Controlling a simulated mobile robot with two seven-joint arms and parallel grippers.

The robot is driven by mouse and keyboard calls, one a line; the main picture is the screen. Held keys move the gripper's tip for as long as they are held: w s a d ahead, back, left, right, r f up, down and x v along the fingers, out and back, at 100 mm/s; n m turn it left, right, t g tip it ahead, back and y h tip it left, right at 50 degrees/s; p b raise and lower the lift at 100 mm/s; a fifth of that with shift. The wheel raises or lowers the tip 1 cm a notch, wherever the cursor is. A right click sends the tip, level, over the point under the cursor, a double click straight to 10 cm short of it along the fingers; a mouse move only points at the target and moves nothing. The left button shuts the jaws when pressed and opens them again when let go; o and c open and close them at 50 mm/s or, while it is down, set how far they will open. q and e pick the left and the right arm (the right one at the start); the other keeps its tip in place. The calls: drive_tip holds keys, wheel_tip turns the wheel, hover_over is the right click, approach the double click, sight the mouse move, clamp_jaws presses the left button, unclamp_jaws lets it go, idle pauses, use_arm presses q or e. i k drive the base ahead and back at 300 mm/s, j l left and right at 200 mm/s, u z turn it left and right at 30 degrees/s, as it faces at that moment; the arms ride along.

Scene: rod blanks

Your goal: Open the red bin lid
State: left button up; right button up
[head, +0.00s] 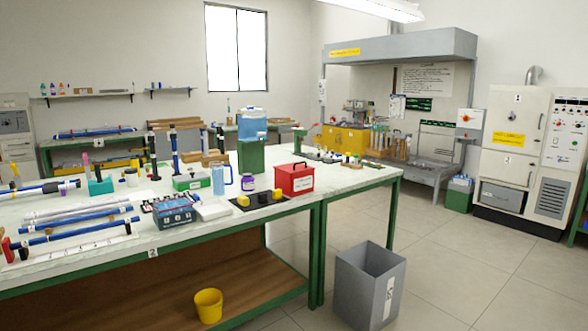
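The red bin (294,181) is a small red box with a white label on its front. It stands near the right end of the white-topped workbench (352,183). Its lid (293,168) looks shut, with a dark handle on top. The hinge side is too small to make out. Neither of my grippers shows in the head view.
A black tray with yellow blocks (243,200) and a purple-labelled jar (248,182) are left of the bin. A blue-topped container (252,126) stands behind. A grey waste bin (362,290) is on the floor by the bench; open floor lies to the right.

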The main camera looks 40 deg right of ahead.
sight(295, 167)
drive_tip(key=z, duration=0.5)
drive_tip(key=i+l+z, duration=0.1)
drive_tip(key=i+z, duration=0.15)
drive_tip(key=z, duration=0.15)
drive_tip(key=i+z, duration=0.2)
drive_tip(key=z, duration=0.2)
drive_tip(key=i+z, duration=0.25)
drive_tip(key=z, duration=0.15)
drive_tip(key=i+j+z, duration=0.5)
drive_tip(key=i+j, duration=0.2)
drive_tip(key=i, duration=0.15)
